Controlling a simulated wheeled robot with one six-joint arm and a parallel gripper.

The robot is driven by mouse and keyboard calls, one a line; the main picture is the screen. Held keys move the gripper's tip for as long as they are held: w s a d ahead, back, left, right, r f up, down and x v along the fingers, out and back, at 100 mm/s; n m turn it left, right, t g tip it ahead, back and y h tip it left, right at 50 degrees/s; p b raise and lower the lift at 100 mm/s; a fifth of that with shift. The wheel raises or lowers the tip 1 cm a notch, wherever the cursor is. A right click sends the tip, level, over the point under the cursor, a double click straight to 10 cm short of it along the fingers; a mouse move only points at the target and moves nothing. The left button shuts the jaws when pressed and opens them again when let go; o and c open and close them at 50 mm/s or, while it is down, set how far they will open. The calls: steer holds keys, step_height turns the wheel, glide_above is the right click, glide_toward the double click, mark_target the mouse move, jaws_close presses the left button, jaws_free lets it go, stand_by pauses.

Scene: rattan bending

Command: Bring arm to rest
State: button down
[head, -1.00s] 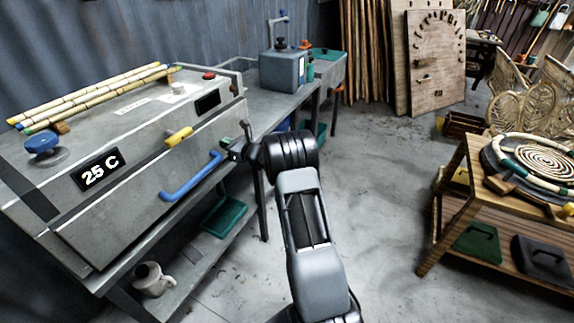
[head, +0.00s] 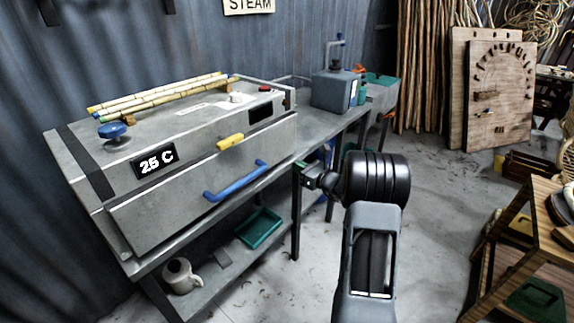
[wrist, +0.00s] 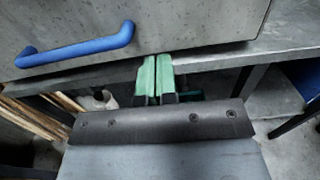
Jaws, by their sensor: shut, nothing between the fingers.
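My gripper (wrist: 155,78) is shut and empty, its two green fingertips side by side in the wrist view. In the head view my gripper (head: 301,172) is at the end of my arm, to the right of the steam box (head: 150,205). In the wrist view the fingertips show below the box's front and to the right of its blue handle (wrist: 75,48). I cannot tell whether they touch the bench edge.
The steam box reads 25 C and carries several rattan poles (head: 160,93). A green tray (head: 259,228) and a jug (head: 180,275) are on the lower shelf. A wooden cart (head: 510,225) stands at the right. The floor between is clear.

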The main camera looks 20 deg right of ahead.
steer(key=s+a+f+n+g, duration=0.3)
steer(key=s+a+n+g, duration=0.25)
steer(key=s+n, duration=0.25)
steer(key=s+a+f+n+g, duration=0.3)
steer(key=s+a+n+g, duration=0.2)
steer(key=s+n+g, duration=0.25)
steer(key=s+a+r+n+h+p, duration=0.1)
steer(key=s+a+r+n+h, duration=0.1)
steer(key=s+r+n+h, duration=0.2)
steer(key=s+a+r+n+h+p, duration=0.1)
steer(key=s+a+r+n+h, duration=0.2)
steer(key=s+r+n, duration=0.3)
steer(key=s+n+h, duration=0.1)
steer(key=s+n, duration=0.3)
steer(key=n, duration=0.1)
steer(key=shift+s+a+r+t, duration=0.15)
steer(key=shift+a+r+t, duration=0.15)
steer(key=shift+a+r, duration=0.1)
steer(key=shift+d, duration=0.1)
